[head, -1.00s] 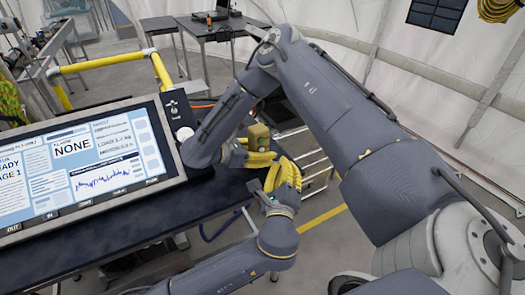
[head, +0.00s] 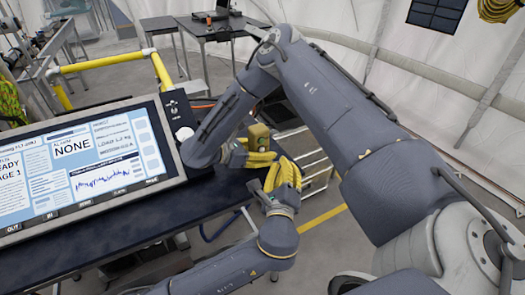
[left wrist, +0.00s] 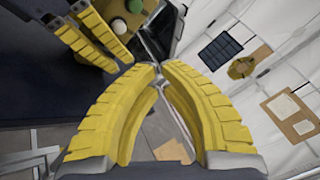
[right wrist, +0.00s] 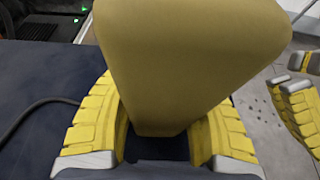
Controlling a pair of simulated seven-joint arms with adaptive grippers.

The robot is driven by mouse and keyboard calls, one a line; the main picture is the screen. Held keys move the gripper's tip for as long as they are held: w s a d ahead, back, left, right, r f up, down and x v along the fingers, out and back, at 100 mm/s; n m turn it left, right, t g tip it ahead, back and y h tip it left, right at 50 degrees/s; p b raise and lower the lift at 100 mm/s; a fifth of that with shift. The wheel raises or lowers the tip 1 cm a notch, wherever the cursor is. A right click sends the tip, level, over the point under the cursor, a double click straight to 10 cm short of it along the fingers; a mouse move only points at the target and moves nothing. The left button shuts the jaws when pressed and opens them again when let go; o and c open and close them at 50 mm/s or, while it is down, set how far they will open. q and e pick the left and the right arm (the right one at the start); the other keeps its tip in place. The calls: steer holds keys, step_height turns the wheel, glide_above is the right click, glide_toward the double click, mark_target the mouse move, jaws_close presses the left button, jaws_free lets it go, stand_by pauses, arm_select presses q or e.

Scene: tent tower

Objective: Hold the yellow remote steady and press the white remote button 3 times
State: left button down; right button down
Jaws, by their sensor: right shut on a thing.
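The yellow remote (head: 258,136) is upright in my right gripper (head: 246,157) in the head view. In the right wrist view the back of the remote (right wrist: 190,60) fills the space between the two yellow fingers of my right gripper (right wrist: 165,125). In the left wrist view the remote (left wrist: 118,32) shows its face at the top, with a round white button (left wrist: 118,27) and a green button (left wrist: 135,6). My left gripper (head: 283,176) is beside the remote, to its lower right, and apart from it. Its curved fingers meet at the tips (left wrist: 160,69), with nothing between them.
A large monitor panel (head: 85,158) stands on the dark table (head: 120,225) at the left. A yellow rail (head: 103,63) and another table (head: 215,28) are behind. Bare floor (head: 325,240) lies right of the table.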

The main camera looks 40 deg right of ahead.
mark_target(262, 150)
stand_by(0.8)
arm_select(q)
steer(key=shift+s+a+r+n, duration=0.1)
steer(key=shift+s+n, duration=0.55)
steer(key=shift+n, duration=2.4)
steer(key=shift+s+a+r+n, duration=0.1)
steer(key=shift+s+n, duration=0.55)
steer(key=shift+n, duration=2.45)
steer(key=shift+s+a+r+n, duration=0.1)
steer(key=shift+s+n, duration=0.55)
steer(key=shift+n, duration=2.4)
steer(key=shift+w+d, duration=0.2)
steer(key=shift+w, duration=1.25)
steer(key=shift+w+d, duration=0.25)
steer(key=shift+w, duration=1.2)
steer(key=shift+w+d, duration=0.2)
steer(key=shift+w, duration=1.25)
steer(key=shift+w, duration=0.1)
steer(key=shift+w, duration=0.3)
